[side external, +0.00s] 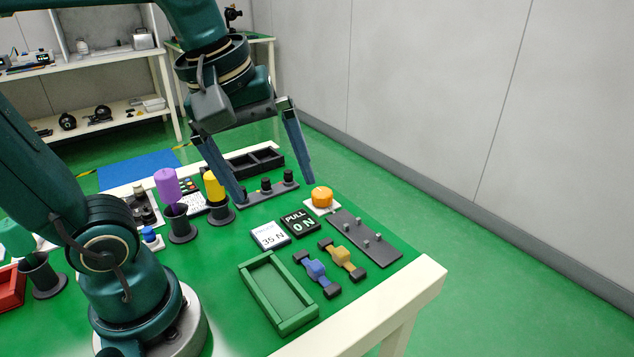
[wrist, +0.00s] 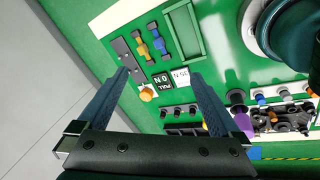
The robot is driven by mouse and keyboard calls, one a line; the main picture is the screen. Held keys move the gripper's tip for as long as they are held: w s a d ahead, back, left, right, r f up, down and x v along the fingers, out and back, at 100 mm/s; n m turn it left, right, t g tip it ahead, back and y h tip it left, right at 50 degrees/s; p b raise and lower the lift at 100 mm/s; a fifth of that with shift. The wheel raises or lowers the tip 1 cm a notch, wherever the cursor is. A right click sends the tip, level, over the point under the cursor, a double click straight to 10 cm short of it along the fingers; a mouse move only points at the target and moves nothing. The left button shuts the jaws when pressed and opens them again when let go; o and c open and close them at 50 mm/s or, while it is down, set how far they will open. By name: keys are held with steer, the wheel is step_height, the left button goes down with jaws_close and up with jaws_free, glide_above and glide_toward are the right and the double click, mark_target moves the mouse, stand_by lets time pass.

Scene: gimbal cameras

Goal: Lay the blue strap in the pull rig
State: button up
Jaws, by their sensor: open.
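The blue strap (side external: 316,270), with dark end blocks, lies flat on the green table between the green tray and an orange-yellow strap (side external: 343,257). It also shows in the wrist view (wrist: 158,42). The pull rig appears to be the dark grey plate with several short pegs (side external: 378,251), right of the straps; its near part shows in the wrist view (wrist: 122,47). No strap lies on it. My gripper (side external: 275,192) is open and empty, high above the table behind the displays. In the wrist view its fingers (wrist: 160,73) are spread wide, apart from both straps.
A "PULL 0 N" display (side external: 299,222), a "35 N" card (side external: 270,235) and an orange button (side external: 322,196) stand near the rig. An empty green tray (side external: 246,277) lies left of the straps. Purple (side external: 167,184) and yellow (side external: 213,185) handled tools stand upright in dark holders.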

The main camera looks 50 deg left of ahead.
steer(key=s+f+m, duration=0.1)
steer(key=m, duration=0.2)
steer(key=s+f+m+t, duration=0.1)
steer(key=f+m, duration=0.1)
steer(key=m, duration=0.2)
steer(key=s+f+m+t, duration=0.1)
steer(key=m, duration=0.2)
steer(key=shift+s+d+f+m, duration=0.1)
steer(key=shift+s+f+m, duration=0.05)
steer(key=shift+f+m, duration=0.2)
steer(key=shift+m, duration=0.45)
steer(key=shift+c, duration=1.2)
steer(key=shift+w, duration=0.2)
steer(key=c, duration=0.6)
steer(key=shift+r, duration=0.1)
